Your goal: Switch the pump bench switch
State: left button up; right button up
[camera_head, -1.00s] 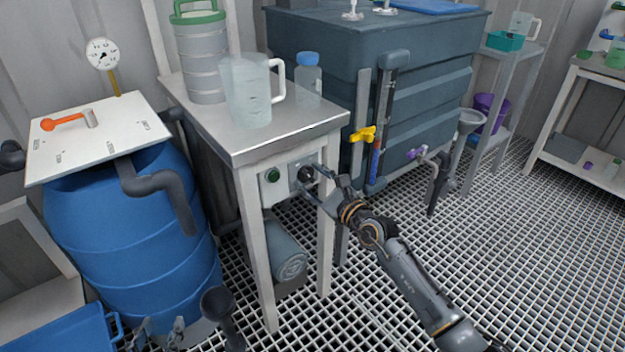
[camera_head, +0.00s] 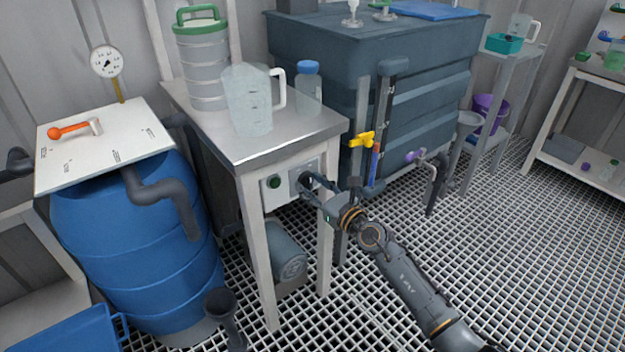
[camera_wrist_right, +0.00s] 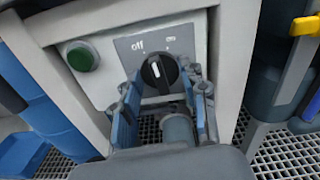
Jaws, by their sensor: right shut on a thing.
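The pump bench switch is a black round knob on a grey plate on the front of the metal bench (camera_head: 240,150). In the right wrist view the knob (camera_wrist_right: 160,72) has a white pointer line directed up and slightly left, nearer the "off" label than the "on" label at its right. My right gripper (camera_head: 308,183) is at the switch and largely covers it in the head view. In the right wrist view its two fingers (camera_wrist_right: 163,92) stand on either side of the knob, shut on it. My left gripper is not in view.
A green button (camera_wrist_right: 82,56) sits left of the switch. A clear jug (camera_head: 248,100), a blue-capped bottle (camera_head: 308,92) and a green-lidded stacked vessel (camera_head: 205,70) stand on the bench. A blue barrel (camera_head: 135,230) is at left, a dark tank (camera_head: 440,80) at right.

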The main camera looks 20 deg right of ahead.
jog(key=shift+r+m, duration=0.1)
jog(key=shift+m, duration=0.5)
jog(key=m+p, duration=0.1)
jog(key=m, duration=0.2)
jog(key=shift+p, duration=0.4)
jog(key=shift+m, duration=1)
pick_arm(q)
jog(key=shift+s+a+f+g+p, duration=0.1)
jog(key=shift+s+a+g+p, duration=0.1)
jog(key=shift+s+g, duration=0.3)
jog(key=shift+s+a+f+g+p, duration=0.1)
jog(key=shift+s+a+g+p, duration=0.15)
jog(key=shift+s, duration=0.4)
pick_arm(e)
jog(key=shift+m, duration=0.6)
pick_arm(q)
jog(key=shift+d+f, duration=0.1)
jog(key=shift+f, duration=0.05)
pick_arm(e)
jog(key=o, duration=1.2)
jog(key=shift+c, duration=0.2)
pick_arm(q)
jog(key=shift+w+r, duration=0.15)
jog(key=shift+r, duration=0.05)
